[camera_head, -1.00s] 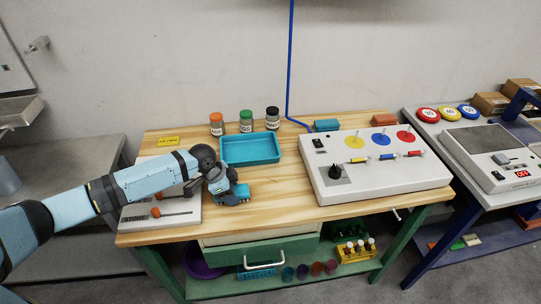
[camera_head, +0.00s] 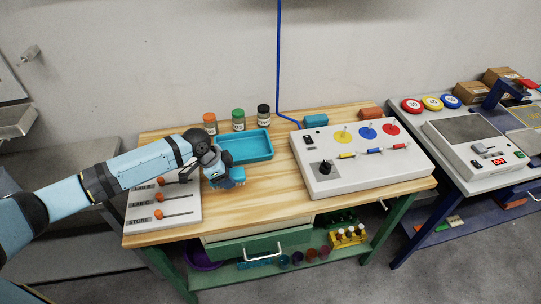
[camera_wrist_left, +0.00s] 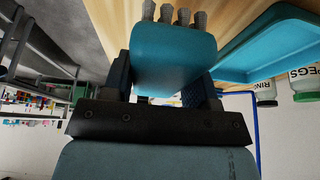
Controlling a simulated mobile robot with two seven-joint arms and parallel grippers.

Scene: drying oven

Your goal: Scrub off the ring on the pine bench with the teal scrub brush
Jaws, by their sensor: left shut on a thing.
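My left gripper (camera_head: 220,174) is shut on the teal scrub brush (camera_head: 234,178), just in front of the teal tray on the pine bench (camera_head: 265,205). In the left wrist view the brush (camera_wrist_left: 174,55) is a teal block between the fingers, with grey bristle tufts at its far end, over the pale wood. I cannot tell whether the bristles touch the wood. I cannot make out the ring on the bench top; the gripper and brush cover part of the wood. My right gripper is not in view.
The teal tray (camera_head: 262,157) lies close behind the gripper, with three jars (camera_head: 238,119) behind it. A lever panel (camera_head: 135,215) is at the left, partly under my arm. A white control box (camera_head: 370,180) stands at the right. Bare wood lies between them at the front.

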